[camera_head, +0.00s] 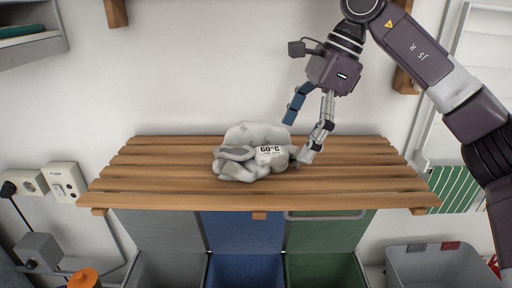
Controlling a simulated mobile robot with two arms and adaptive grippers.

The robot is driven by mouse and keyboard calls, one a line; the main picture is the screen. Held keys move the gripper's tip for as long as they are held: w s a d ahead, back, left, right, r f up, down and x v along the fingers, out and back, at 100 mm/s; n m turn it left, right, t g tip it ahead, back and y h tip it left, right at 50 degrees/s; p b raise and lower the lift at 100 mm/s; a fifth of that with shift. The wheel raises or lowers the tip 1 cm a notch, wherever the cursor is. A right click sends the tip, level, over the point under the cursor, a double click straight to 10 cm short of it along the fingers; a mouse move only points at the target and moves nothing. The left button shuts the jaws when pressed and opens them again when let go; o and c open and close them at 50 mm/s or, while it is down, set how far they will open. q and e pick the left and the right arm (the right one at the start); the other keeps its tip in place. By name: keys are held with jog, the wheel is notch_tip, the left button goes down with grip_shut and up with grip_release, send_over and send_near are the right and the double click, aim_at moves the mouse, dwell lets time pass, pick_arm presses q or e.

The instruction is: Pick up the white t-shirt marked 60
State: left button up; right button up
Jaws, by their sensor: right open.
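A crumpled white t-shirt (240,170) lies on the slatted wooden shelf (140,172), near its middle. A black "60°C" mark shows on its right side. My right gripper (301,140) reaches down from the upper right, just above and to the right of the t-shirt. Its two fingers are spread apart with nothing between them. The right fingertip is close to the shirt's right edge; I cannot tell if it touches. My left gripper is not in view.
Below the shelf stand a grey bin (168,268), a blue bin (243,270) and a green bin (325,270). A grey basket (437,265) is at the lower right. Wall sockets (45,182) are at the left. The shelf is otherwise clear.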

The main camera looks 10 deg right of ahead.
aim_at(257, 146)
jog(key=a, duration=0.3)
jog(key=shift+w+f, duration=0.1)
jog(key=shift+w, duration=0.3)
jog(key=a, duration=0.1)
jog(key=a+p, duration=0.1)
jog(key=a, duration=0.1)
jog(key=a+p, duration=0.1)
jog(key=shift+w+a+f, duration=0.15)
jog(key=shift+a+f, duration=0.15)
jog(key=shift+a, duration=0.05)
jog(key=shift+a+f, duration=0.1)
jog(key=shift+f, duration=0.1)
jog(key=shift+d, duration=0.25)
jog(key=shift+a+f, duration=0.15)
jog(key=shift+f, duration=0.15)
jog(key=shift+c, duration=0.4)
jog(key=c, duration=1.3)
